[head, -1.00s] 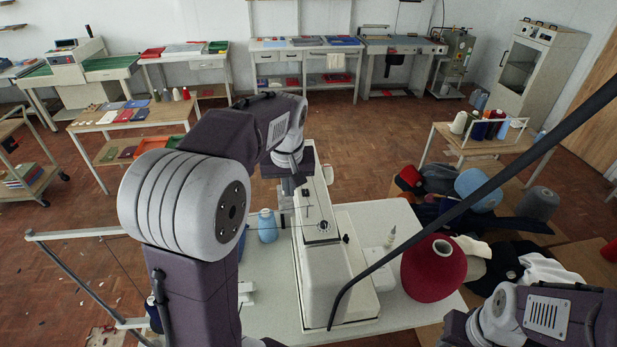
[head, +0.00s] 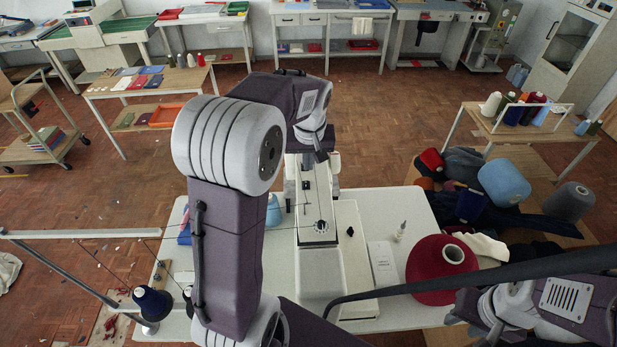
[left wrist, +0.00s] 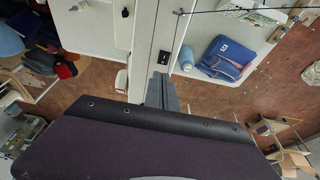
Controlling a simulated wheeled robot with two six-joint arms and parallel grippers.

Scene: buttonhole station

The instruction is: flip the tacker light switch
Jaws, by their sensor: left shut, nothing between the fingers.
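The tacker (head: 317,249) is a white machine on the pale table. In the left wrist view its light-coloured body (left wrist: 146,50) runs down from the top. A small black plate with light marks (left wrist: 164,57), which looks like the light switch, sits on it; its setting is too small to read. My left gripper (left wrist: 161,82) is shut and empty, its fingertips just below that plate in the picture; I cannot tell whether they touch. In the head view my left arm reaches over the machine's far end, and its fingers are not clear. My right arm shows at lower right, its gripper out of view.
A red yarn cone (head: 432,275) and a small white bottle (head: 400,230) stand right of the machine. A light-blue bottle (head: 273,212) stands to its left. A thin thread stand (head: 80,234) crosses the left side. Yarn and cloth (head: 480,190) lie heaped at right.

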